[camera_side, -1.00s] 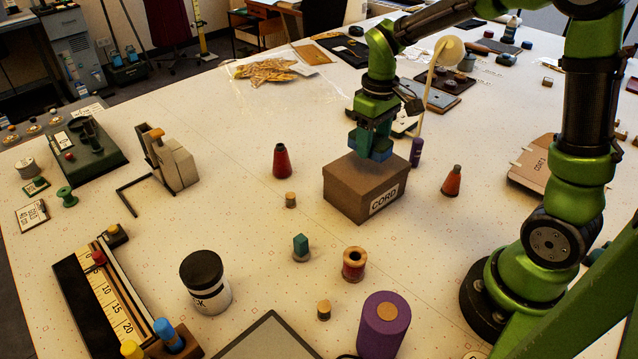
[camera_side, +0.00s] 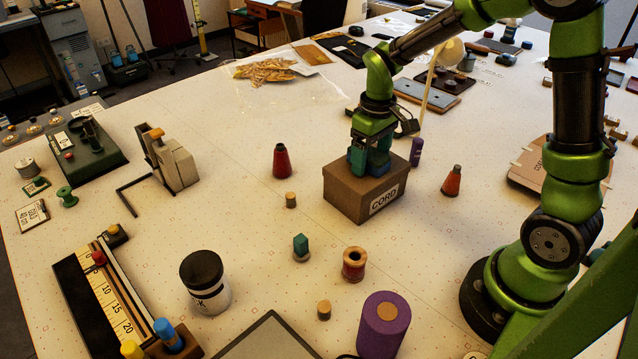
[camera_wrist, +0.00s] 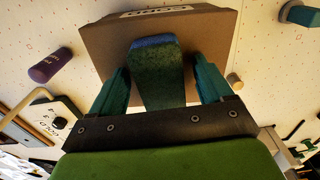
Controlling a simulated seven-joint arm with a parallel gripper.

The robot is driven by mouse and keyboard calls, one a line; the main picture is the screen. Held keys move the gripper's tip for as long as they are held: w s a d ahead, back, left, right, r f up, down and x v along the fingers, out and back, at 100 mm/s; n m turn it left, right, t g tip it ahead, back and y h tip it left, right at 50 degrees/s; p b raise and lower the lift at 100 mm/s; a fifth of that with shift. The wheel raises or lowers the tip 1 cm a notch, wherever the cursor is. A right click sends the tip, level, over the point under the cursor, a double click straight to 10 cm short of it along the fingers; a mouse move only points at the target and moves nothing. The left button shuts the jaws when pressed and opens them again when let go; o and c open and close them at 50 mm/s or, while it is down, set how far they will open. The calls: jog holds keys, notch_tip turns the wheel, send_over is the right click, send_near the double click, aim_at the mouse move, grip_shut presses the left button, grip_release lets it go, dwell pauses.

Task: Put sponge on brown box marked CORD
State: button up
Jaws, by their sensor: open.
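The brown box marked CORD (camera_side: 345,200) stands closed on the table in the side view. In the wrist view its lid (camera_wrist: 200,35) fills the top middle. The sponge, a dark green block with a blue end (camera_wrist: 156,75), is over the lid between my fingers and appears to rest on it. My gripper (camera_wrist: 160,88) is open, with a gap on each side of the sponge. In the side view my gripper (camera_side: 370,162) is low over the box top. There the fingers largely hide the sponge, so its contact with the lid is hard to see.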

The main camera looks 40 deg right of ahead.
aim_at(372, 153)
notch_tip(372, 153, up, 11)
jog(key=s+a+r+m+t+y, duration=0.1)
jog(key=s+a+r+m+t, duration=0.1)
jog(key=s, duration=0.4)
jog(key=s+a+r+m+t+y, duration=0.1)
jog(key=s+a+m+t, duration=0.1)
jog(key=s+a+t, duration=0.3)
jog(key=shift+s+a+r, duration=0.4)
jog(key=shift+s, duration=0.5)
